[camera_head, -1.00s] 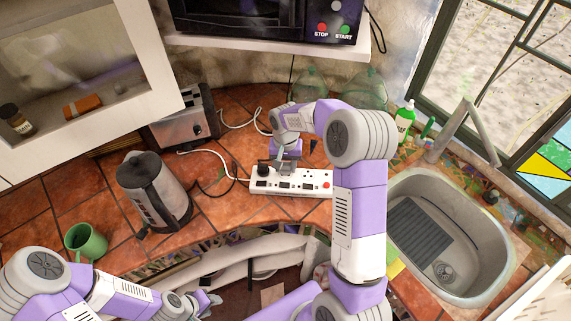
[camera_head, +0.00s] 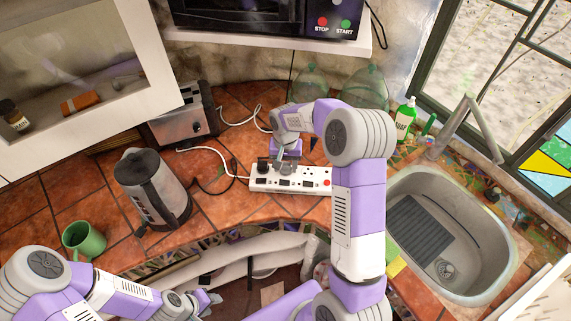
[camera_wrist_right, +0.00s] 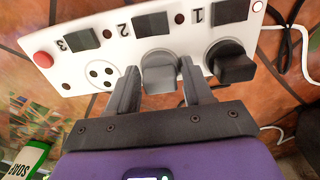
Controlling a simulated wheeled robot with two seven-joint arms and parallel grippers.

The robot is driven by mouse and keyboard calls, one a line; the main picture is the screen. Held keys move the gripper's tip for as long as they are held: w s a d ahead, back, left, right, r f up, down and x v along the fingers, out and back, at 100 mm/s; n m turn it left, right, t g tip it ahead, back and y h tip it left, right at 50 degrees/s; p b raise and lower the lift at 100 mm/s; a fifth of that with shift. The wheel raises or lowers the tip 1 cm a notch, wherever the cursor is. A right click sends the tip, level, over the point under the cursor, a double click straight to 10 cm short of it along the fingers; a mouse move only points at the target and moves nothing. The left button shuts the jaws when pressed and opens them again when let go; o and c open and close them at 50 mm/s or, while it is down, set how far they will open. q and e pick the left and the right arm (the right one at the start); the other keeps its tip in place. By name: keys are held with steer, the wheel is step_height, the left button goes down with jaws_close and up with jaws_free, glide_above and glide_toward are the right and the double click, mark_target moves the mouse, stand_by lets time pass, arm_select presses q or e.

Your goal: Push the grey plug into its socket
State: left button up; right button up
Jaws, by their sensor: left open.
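The white power strip (camera_head: 312,187) lies on the tiled counter. In the right wrist view the strip (camera_wrist_right: 110,32) shows positions marked 1, 2 and 3. The grey plug (camera_wrist_right: 159,73) is at the middle position, 2, between the fingers of my right gripper (camera_wrist_right: 158,80), which is shut on it. Its pins and the socket under it are hidden, so its depth cannot be told. In the head view my right gripper (camera_head: 285,166) is over the strip and hides most of the plug. My left gripper (camera_head: 207,300) is open and empty near the counter's front edge, away from the strip.
A black plug (camera_wrist_right: 231,62) sits at position 1; socket 3 (camera_wrist_right: 101,73) is empty. A kettle (camera_head: 152,190), green mug (camera_head: 84,241) and toaster (camera_head: 183,122) stand left of the strip. White cables (camera_head: 215,152) run behind it. A sink (camera_head: 440,235) is at right.

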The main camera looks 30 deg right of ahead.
mark_target(286, 164)
steer(key=o, duration=0.4)
steer(key=shift+c, duration=0.2)
steer(key=shift+r, duration=0.1)
step_height(286, 164, up, 8)
steer(key=shift+f+p, duration=0.25)
steer(key=shift+p, duration=0.1)
